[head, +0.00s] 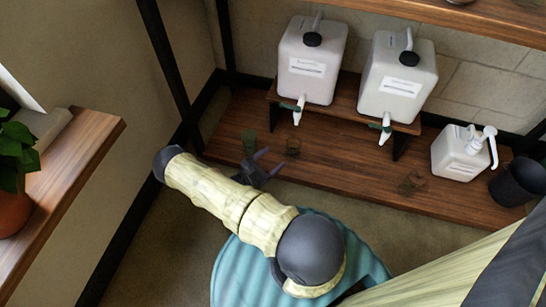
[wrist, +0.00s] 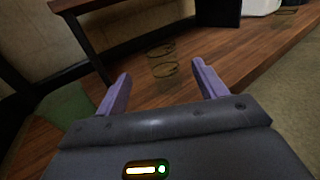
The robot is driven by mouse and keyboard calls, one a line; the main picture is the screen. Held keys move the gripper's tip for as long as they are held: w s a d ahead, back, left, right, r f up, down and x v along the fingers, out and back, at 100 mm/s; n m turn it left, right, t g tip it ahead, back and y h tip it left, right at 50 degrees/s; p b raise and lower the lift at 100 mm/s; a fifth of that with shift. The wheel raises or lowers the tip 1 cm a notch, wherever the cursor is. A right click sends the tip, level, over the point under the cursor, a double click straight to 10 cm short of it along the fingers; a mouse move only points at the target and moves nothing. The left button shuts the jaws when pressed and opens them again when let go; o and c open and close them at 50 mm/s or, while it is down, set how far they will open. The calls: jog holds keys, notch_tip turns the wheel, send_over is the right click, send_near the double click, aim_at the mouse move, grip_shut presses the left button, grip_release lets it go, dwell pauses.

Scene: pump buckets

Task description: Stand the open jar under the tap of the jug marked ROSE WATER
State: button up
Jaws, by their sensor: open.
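Two white jugs, a left jug (head: 312,62) and a right jug (head: 397,78), stand on a raised wooden stand, each with a white tap and green handle over the front edge. Their labels are too small to read, so I cannot tell which is ROSE WATER. A small clear jar (head: 293,146) stands on the lower board, left of and below the left tap (head: 298,112). My gripper (head: 270,162) is open, just in front and left of that jar. In the wrist view the jar (wrist: 162,66) shows ahead, between the purple fingers (wrist: 161,72) but beyond their tips.
A second clear jar (head: 411,183) stands near the board's front edge; whether either has a lid is unclear. A white pump bottle (head: 460,153) and dark cup (head: 518,182) stand right. A green object (head: 249,142) is left of the near jar. Dark posts flank the shelf.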

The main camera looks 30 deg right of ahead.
jog(key=shift+r, duration=0.15)
jog(key=s+a+r+m+y, duration=0.3)
jog(key=a+r+m+y, duration=0.2)
jog(key=r, duration=0.6)
jog(key=s+a+r+m+y, duration=0.4)
jog(key=a+r+m+y, duration=0.2)
jog(key=r, duration=0.5)
jog(key=s+a+r+m+y, duration=0.3)
jog(key=a+r+m+y, duration=0.3)
jog(key=r, duration=0.6)
jog(key=m, duration=0.2)
jog(key=shift+s+m+y, duration=0.3)
jog(key=shift+s+y, duration=0.1)
jog(key=shift+w, duration=0.1)
